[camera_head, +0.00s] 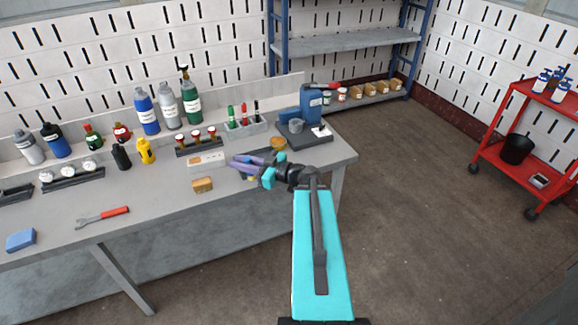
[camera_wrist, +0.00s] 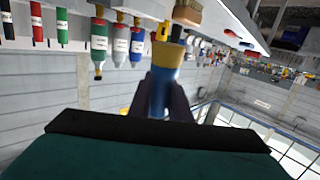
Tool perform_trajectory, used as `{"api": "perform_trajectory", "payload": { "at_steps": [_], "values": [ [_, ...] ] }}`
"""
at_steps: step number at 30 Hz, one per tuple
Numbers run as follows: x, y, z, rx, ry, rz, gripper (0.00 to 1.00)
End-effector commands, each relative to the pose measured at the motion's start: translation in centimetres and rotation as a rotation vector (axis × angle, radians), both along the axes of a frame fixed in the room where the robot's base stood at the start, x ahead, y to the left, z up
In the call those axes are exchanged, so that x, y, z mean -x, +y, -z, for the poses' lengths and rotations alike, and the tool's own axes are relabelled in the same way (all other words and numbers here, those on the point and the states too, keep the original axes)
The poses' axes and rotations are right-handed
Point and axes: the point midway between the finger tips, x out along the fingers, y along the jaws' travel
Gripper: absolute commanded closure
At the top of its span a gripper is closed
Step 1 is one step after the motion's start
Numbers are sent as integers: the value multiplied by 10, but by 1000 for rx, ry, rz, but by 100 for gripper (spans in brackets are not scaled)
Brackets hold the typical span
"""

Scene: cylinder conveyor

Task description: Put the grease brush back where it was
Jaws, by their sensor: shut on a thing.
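My gripper (camera_head: 246,165) is over the right part of the grey workbench (camera_head: 130,245), and its fingers also show in the wrist view (camera_wrist: 165,95). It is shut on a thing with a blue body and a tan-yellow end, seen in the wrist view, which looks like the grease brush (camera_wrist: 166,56). In the head view the fingers hide most of it; a small yellow and blue bit shows below them. I cannot tell whether it touches the bench.
A tan block (camera_head: 202,185) lies left of my gripper. Behind stand a rack with red-topped items (camera_head: 196,142), a marker holder (camera_head: 246,129) and several bottles. A dark-based blue device (camera_head: 312,104) stands at the right. A red-handled wrench (camera_head: 103,218) lies front left, with clear bench around it.

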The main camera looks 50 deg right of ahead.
Motion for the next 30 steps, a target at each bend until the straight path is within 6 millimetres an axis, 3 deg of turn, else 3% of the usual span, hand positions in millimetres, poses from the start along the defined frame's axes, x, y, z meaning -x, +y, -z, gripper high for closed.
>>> {"api": "perform_trajectory", "payload": {
  "at_steps": [3, 9, 15, 21, 30],
  "values": [
    [19, -37, 12, -17, -19, 85, 100],
    [53, -93, 28, -41, -53, 220, 100],
    [80, -129, 39, -54, -75, 316, 100],
    [90, -141, 41, -59, -84, 349, 100],
    [89, -141, 41, -59, -84, 348, 100]
  ]
}}
